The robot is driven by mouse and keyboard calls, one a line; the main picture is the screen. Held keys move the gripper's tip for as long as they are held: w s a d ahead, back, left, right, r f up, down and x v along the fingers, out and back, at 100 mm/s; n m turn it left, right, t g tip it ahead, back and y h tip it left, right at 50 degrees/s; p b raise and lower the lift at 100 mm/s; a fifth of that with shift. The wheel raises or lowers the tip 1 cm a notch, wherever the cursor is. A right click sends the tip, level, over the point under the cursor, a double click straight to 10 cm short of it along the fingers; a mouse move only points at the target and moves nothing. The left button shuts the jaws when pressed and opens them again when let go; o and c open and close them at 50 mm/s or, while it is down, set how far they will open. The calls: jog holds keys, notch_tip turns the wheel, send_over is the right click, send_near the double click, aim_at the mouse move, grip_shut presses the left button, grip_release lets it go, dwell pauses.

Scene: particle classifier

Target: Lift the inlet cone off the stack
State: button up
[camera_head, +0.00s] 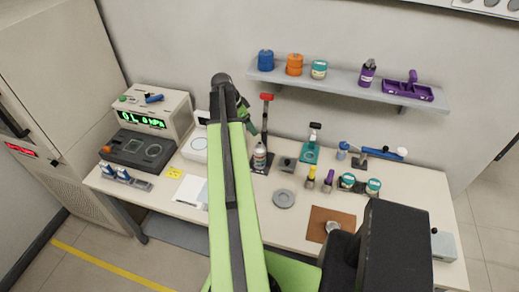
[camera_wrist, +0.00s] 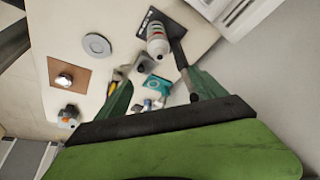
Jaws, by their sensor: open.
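The stack looks like the grey upright cylinder (camera_head: 260,156) on a dark base, beside a red-topped post; the wrist view shows it too (camera_wrist: 157,42), with a narrower, pale upper part. I cannot clearly tell the inlet cone apart from the rest of it. My gripper (camera_head: 248,118) is above the back of the table, up and left of the stack in the head view.
The red-topped post (camera_head: 267,112) stands close beside the stack. A grey disc (camera_head: 284,199) and a brown mat (camera_head: 320,221) lie in front. A teal device (camera_head: 310,153) and several small jars are to the right. A wall shelf (camera_head: 350,88) holds several containers. A display box (camera_head: 158,113) is left.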

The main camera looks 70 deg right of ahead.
aim_at(259, 143)
jog(key=b+x, duration=0.9)
jog(key=x, duration=0.2)
jog(key=shift+w+a+f+b, duration=0.15)
jog(key=shift+f+b, duration=0.1)
jog(key=shift+b, duration=0.15)
jog(key=shift+f, duration=0.15)
jog(key=b+x, duration=0.5)
jog(key=shift+f, duration=0.3)
jog(key=shift+r, duration=0.2)
jog(key=c, duration=1.7)
